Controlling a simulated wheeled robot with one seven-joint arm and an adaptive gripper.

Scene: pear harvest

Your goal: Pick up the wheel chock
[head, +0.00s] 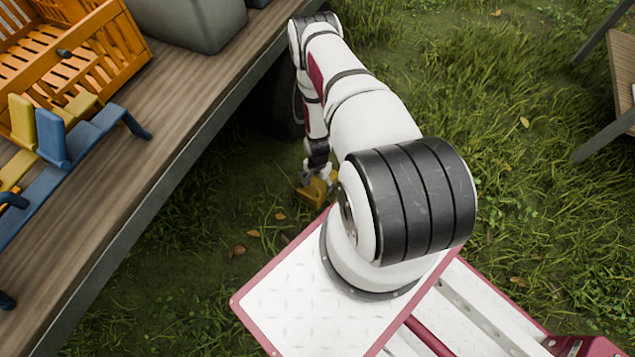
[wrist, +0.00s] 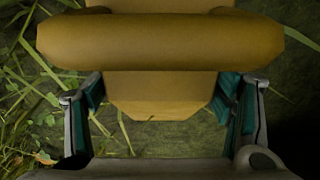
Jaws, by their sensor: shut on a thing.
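The yellow wheel chock (head: 313,192) is low near the grass, beside the trailer and close to its dark wheel, in the head view. My gripper (head: 319,172) reaches down to it from above. In the wrist view the chock (wrist: 175,42) fills the upper middle, with a rounded bar across it and a narrower body below. My gripper's teal-padded fingers (wrist: 165,105) stand on both sides of that narrower body, shut on it. I cannot tell whether the chock touches the ground. My arm hides part of the surroundings.
The trailer's wooden deck (head: 165,115) stands at left with an orange crate (head: 90,60), a grey bin (head: 190,22) and blue and yellow tools (head: 60,140). Its dark wheel (head: 275,105) is behind my arm. A table (head: 622,75) stands at right. Open grass (head: 520,130) lies between.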

